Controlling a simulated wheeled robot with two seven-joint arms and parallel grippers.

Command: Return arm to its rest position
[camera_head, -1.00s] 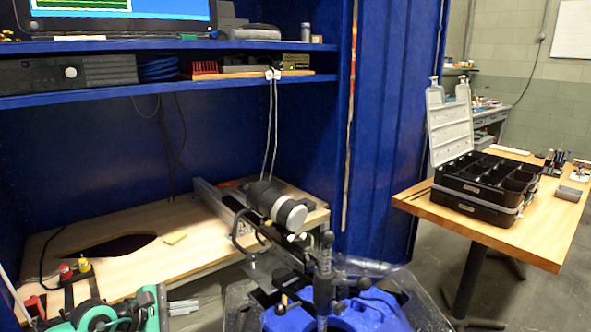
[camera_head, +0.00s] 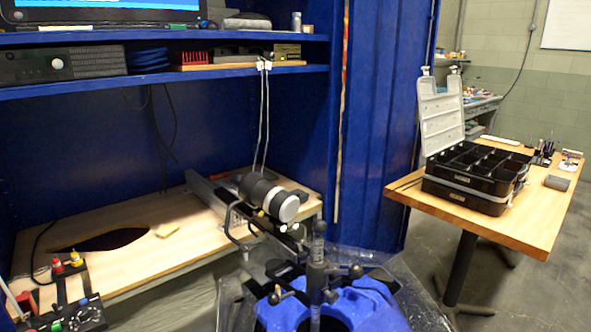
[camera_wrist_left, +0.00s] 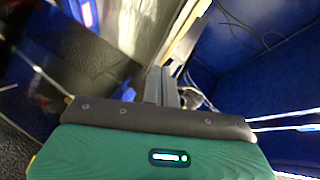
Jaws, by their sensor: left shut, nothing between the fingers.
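My left gripper (camera_wrist_left: 158,148) shows in the left wrist view as a teal housing with a dark front edge and a small lit panel. It is shut and empty. In the head view no part of my left arm or gripper shows. My right gripper is in neither view.
A thruster assembly with a dark cylinder (camera_head: 259,189) sits on a rail at the wooden bench (camera_head: 190,225). Below it is a blue tank (camera_head: 350,308) with clear sheeting. A control box (camera_head: 75,310) lies lower left. A black organizer case (camera_head: 478,178) stands open on the right table (camera_head: 523,229).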

